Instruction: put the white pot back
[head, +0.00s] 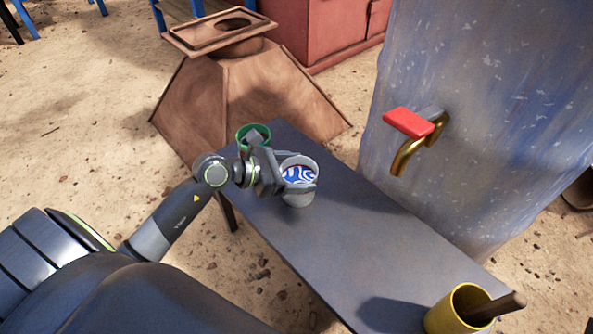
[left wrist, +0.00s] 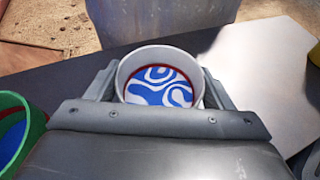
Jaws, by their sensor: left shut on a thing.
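The white pot (head: 299,192) is at the dark table's far part in the head view, upright, with a blue and white swirl pattern and a red ring inside. It also shows in the left wrist view (left wrist: 124,71), between the two fingers. My left gripper (head: 293,187) is shut on the white pot, with a finger on each side of it. I cannot tell whether the pot's base touches the table. My right gripper is not in view.
A green pot (head: 252,132) stands just left of the gripper, also in the left wrist view (left wrist: 31,127). A yellow pot (head: 455,312) with a brown handle stands at the table's near end. A brass tap with a red lever (head: 410,122) juts over the right side. The table's middle (head: 345,245) is clear.

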